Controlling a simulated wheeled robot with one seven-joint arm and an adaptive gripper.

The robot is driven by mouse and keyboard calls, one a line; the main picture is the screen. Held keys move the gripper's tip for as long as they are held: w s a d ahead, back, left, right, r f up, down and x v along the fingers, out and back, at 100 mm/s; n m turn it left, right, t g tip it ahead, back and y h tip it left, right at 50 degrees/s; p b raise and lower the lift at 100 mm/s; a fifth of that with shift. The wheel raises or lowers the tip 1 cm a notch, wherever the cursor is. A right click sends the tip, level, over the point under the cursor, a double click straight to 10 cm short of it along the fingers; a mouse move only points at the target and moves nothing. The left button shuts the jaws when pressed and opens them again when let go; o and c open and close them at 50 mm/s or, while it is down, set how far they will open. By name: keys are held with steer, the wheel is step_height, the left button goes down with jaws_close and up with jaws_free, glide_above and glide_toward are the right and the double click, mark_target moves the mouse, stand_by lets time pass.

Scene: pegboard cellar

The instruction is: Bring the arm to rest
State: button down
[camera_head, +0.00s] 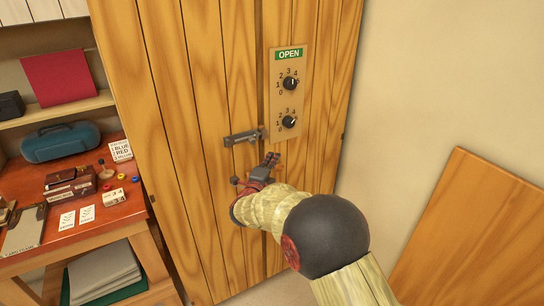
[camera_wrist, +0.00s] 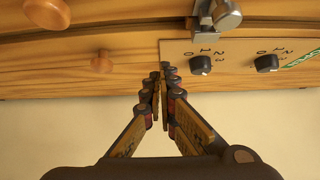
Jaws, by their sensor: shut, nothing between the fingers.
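My gripper (camera_head: 270,160) is in front of a tall wooden cabinet (camera_head: 185,95), just below its metal latch (camera_head: 245,136) and dial plate. In the wrist view its two fingers (camera_wrist: 163,70) come together at the tips, shut with nothing between them. The tips point toward the cabinet front, near the edge of the dial plate. I cannot tell whether they touch it. My arm reaches up from the lower right and hides part of the cabinet front.
The cabinet's dial plate (camera_head: 275,103) has two black dials and a green OPEN sign. The wrist view shows a round wooden knob (camera_wrist: 101,62). A red-topped workbench (camera_head: 105,217) with cards and small items stands left. A wooden board (camera_head: 470,235) leans at the right wall.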

steer(key=p+v, duration=0.2)
steer(key=v, duration=0.5)
steer(key=s+a+f+n+g+y, duration=0.3)
steer(key=a+f+n, duration=0.1)
steer(key=f+n, duration=0.15)
steer(key=s+a+f+n+g+y, duration=0.25)
steer(key=a+f+n, duration=0.2)
steer(key=f, duration=0.25)
steer(key=s+n+g+y, duration=0.3)
steer(key=s+n+g, duration=0.25)
steer(key=s, duration=0.45)
steer(key=s+d+r+n+g+h, duration=0.2)
steer(key=s+d+r+n, duration=0.3)
steer(key=s+d, duration=0.95)
steer(key=s+d+r+n+g+h, duration=0.2)
steer(key=s+d+r, duration=0.5)
steer(key=s+d, duration=0.7)
steer(key=s+d+r+m+t, duration=0.1)
steer(key=d+r+m+t, duration=0.1)
steer(key=d+r, duration=0.4)
steer(key=shift+d+r+t, duration=0.2)
steer(key=shift+d+t, duration=0.2)
steer(key=shift+t, duration=0.1)
steer(key=c, duration=2.6)
jaws_free()
steer(key=shift+s+h, duration=0.15)
steer(key=shift+h, duration=0.1)
